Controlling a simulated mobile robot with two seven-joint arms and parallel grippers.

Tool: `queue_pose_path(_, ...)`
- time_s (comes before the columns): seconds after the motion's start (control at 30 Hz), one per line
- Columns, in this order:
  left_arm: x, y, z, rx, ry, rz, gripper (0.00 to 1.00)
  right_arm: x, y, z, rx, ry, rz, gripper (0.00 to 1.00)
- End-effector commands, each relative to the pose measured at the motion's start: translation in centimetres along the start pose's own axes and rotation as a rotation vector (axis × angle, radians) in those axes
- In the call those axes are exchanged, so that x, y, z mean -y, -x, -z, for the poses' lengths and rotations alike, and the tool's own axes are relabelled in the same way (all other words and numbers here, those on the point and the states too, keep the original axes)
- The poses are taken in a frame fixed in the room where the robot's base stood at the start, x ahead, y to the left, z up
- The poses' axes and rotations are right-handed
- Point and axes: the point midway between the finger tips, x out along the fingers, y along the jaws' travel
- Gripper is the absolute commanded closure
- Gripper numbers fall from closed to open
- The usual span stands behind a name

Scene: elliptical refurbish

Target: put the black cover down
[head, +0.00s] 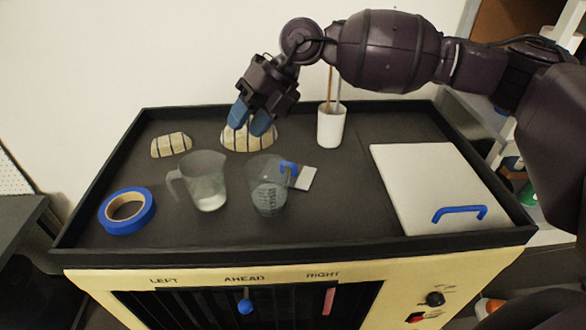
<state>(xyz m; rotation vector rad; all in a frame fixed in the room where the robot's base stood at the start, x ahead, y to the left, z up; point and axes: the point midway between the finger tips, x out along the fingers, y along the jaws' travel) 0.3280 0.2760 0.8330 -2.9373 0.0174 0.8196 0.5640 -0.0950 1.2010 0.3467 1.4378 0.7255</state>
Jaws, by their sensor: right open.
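I cannot make out a separate black cover in the head view. My right gripper (250,119) reaches in from the right and points down with its blue fingertips parted. It is open, with its fingertips in front of or just over the larger cream piece with dark stripes (251,143). I cannot tell whether they touch it. Part of that piece is hidden behind the fingertips. My left gripper is not in view.
The black rimmed tabletop (335,215) holds a smaller striped piece (170,145), blue tape roll (105,213), two clear jugs (205,185) (268,198), white cup (331,127) with thin sticks, and white panel (420,175) with blue handle (460,213). The middle right is clear.

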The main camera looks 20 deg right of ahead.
Motion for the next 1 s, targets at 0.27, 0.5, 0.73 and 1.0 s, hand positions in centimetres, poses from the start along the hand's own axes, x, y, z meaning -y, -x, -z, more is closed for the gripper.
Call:
queue_pose_path(0.27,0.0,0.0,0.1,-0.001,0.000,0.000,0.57,7.7,1.3,0.3,-0.114,0.460,0.477,0.58)
queue_pose_path(0.5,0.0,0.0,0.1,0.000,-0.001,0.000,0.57,9.4,2.4,1.0,-0.240,0.633,0.573,0.58)
queue_pose_path(0.73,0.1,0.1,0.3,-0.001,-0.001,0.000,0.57,10.1,1.2,1.0,-0.248,0.652,0.567,0.58)
queue_pose_path(1.0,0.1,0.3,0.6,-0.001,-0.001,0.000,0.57,12.2,-1.8,1.1,-0.245,0.651,0.566,0.58)
